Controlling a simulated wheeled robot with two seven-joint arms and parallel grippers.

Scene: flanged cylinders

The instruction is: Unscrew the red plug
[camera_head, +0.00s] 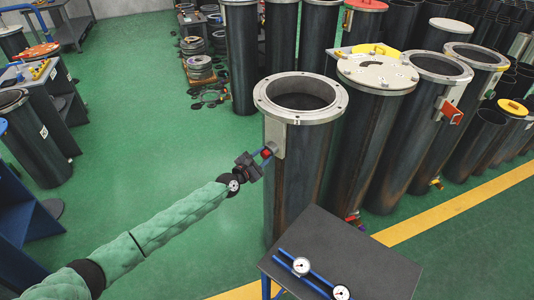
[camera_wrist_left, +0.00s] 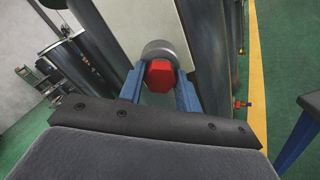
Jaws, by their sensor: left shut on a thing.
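The red plug (camera_wrist_left: 160,76) sits in a round grey metal fitting (camera_wrist_left: 158,50) on the side of a tall dark flanged cylinder (camera_head: 299,170). In the head view the red plug (camera_head: 266,153) shows as a small red spot below the cylinder's flange. My left gripper (camera_wrist_left: 160,85) has its two blue fingers on either side of the plug and is shut on it. In the head view my left gripper (camera_head: 262,155) reaches the cylinder's left side at the end of my green-sleeved arm. My right gripper is in neither view.
A dark table (camera_head: 350,255) with pressure gauges on blue pipes stands in front of the cylinder. More cylinders (camera_head: 377,130) stand close on the right. Open green floor (camera_head: 140,140) lies to the left. A workbench (camera_head: 55,95) is at the far left.

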